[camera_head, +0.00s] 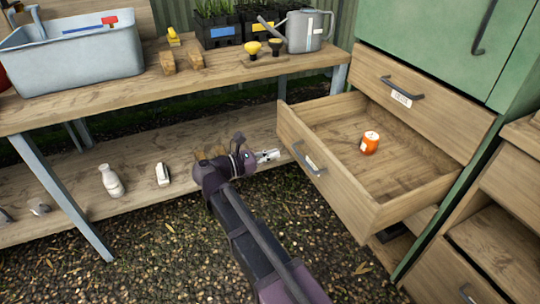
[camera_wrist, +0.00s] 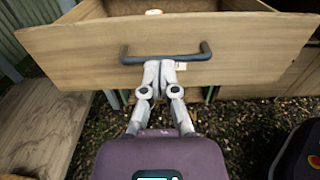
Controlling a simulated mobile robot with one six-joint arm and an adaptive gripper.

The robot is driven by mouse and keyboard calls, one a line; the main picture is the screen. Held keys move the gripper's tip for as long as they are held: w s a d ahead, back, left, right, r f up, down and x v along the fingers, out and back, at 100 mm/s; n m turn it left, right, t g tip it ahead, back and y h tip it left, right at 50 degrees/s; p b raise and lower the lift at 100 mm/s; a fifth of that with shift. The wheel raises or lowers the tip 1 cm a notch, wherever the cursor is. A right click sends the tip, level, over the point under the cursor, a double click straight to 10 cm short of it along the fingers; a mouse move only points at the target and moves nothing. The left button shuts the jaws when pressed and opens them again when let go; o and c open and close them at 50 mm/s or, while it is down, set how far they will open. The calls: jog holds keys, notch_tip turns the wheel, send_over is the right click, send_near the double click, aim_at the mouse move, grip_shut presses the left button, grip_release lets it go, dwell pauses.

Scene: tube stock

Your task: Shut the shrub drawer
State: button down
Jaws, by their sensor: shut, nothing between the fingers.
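The wooden drawer (camera_head: 370,222) in the green cabinet is pulled far out, and an orange bottle with a white cap (camera_head: 370,143) stands inside it. Its front (camera_wrist: 85,55) faces my gripper in the wrist view. The dark bar handle (camera_head: 306,158) is on that front, and it also shows in the wrist view (camera_wrist: 137,60). A small pale label sits near the handle, too small to read. My gripper (camera_head: 277,153) is shut and empty, just left of the drawer front. In the wrist view my fingertips (camera_wrist: 160,64) overlap the handle's middle; I cannot tell if they touch.
A closed drawer (camera_head: 440,110) with a label is above the open one. A wooden bench (camera_head: 240,73) on the left holds a grey-blue tub (camera_head: 75,60), a watering can (camera_head: 305,32) and potted plants. Its lower shelf holds a white bottle (camera_head: 111,181). Gravel ground lies below.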

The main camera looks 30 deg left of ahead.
aim_at(315, 141)
jog(key=x, duration=1.1)
jog(key=shift+w+d, duration=0.1)
jog(key=shift+d, duration=0.1)
jog(key=shift+d, duration=0.2)
jog(key=shift+a, duration=0.2)
jog(key=shift+w, duration=0.15)
